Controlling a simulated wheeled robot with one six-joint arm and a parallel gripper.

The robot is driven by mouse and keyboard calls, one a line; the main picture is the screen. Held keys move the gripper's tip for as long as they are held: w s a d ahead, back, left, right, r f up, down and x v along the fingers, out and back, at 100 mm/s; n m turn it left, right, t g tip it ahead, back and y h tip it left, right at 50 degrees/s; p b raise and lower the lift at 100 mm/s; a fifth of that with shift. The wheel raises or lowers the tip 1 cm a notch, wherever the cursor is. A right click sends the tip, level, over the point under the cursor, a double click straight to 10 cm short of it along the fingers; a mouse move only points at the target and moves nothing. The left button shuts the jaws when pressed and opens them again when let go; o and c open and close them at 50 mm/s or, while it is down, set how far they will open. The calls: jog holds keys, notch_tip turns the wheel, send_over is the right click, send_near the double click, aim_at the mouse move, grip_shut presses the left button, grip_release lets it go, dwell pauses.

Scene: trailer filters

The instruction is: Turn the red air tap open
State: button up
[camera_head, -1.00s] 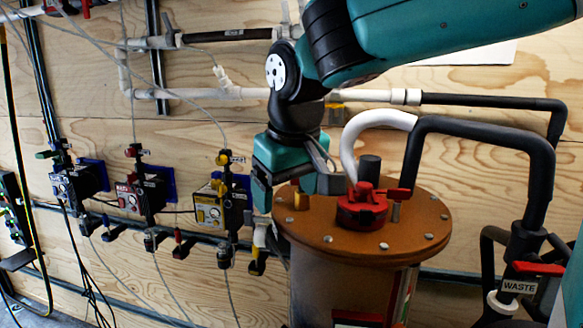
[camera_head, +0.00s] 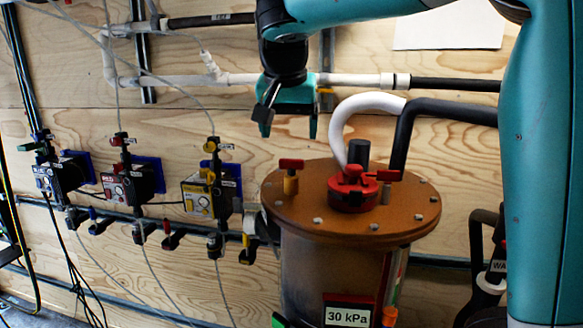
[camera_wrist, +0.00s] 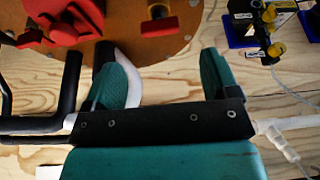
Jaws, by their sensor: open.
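A red tap handle (camera_head: 291,164) sits crosswise on a short brass stem on the brown drum lid (camera_head: 290,210), at its left rear. It also shows at the top of the wrist view (camera_wrist: 160,24). A larger red fitting (camera_head: 353,190) with its own small red handle (camera_head: 388,176) sits at the lid's middle. No label tells which handle is the air tap. My gripper (camera_head: 289,128) is above and behind the brass-stem tap, apart from it. Its green fingers are spread and empty, and they also show in the wrist view (camera_wrist: 158,62).
A white hose (camera_head: 345,125) and a black pipe (camera_head: 440,108) rise behind the lid. Several small pumps (camera_head: 205,195) hang on the plywood wall at left. A white pipe (camera_head: 240,79) runs behind my gripper. A "30 kPa" display (camera_head: 348,315) is on the drum.

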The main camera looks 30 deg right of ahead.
aim_at(291, 160)
jog(key=x, duration=0.7)
jog(key=shift+d+f, duration=0.1)
jog(key=shift+f, duration=0.05)
jog(key=c, duration=0.9)
